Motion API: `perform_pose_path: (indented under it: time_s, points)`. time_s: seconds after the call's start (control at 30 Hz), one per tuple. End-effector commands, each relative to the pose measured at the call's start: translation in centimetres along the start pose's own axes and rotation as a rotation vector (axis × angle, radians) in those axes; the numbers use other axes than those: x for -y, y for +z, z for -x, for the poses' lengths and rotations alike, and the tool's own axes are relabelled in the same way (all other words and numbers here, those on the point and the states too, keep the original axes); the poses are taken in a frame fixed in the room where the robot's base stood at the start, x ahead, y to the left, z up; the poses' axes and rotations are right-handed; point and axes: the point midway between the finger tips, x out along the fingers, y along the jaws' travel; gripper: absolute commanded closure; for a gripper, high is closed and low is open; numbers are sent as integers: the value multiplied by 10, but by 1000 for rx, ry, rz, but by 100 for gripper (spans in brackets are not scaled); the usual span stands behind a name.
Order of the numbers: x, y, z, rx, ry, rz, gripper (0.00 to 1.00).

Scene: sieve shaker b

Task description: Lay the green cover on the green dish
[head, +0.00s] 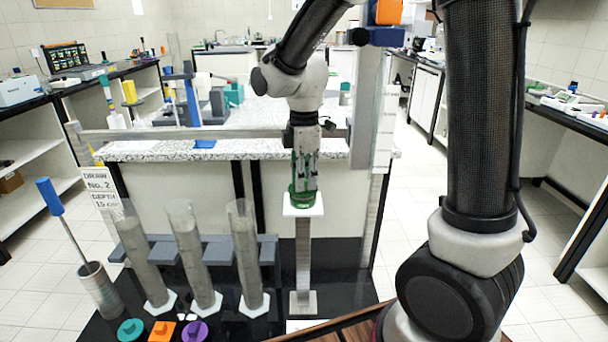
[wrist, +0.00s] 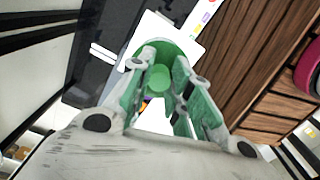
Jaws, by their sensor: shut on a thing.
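My gripper (head: 304,183) points straight down over a white square plate (head: 303,211) on top of a narrow post. In the wrist view my gripper (wrist: 162,78) is shut on the round knob of the green cover (wrist: 160,75), between its green-lined fingers. A round green dish (head: 302,199) shows on the plate, right under the fingertips. Green shows around the fingers in the wrist view too, over the white plate (wrist: 153,28). Cover and dish are close together and the same colour, so I cannot tell whether they touch. The fingers hide much of both.
A teal lid (head: 131,330), an orange block (head: 163,331) and a purple lid (head: 195,331) lie low at the front left. Several tall clear tubes (head: 190,250) stand left of the post. A speckled counter (head: 225,149) runs behind it.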

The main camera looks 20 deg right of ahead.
Motion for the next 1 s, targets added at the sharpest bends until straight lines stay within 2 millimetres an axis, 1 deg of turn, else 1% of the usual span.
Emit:
perform_pose_path:
  time_s: [0.27, 1.0]
  points:
    - [0, 0, -1, 0, 0, 0, 93]
    - [0, 0, -12, 0, 0, 0, 93]
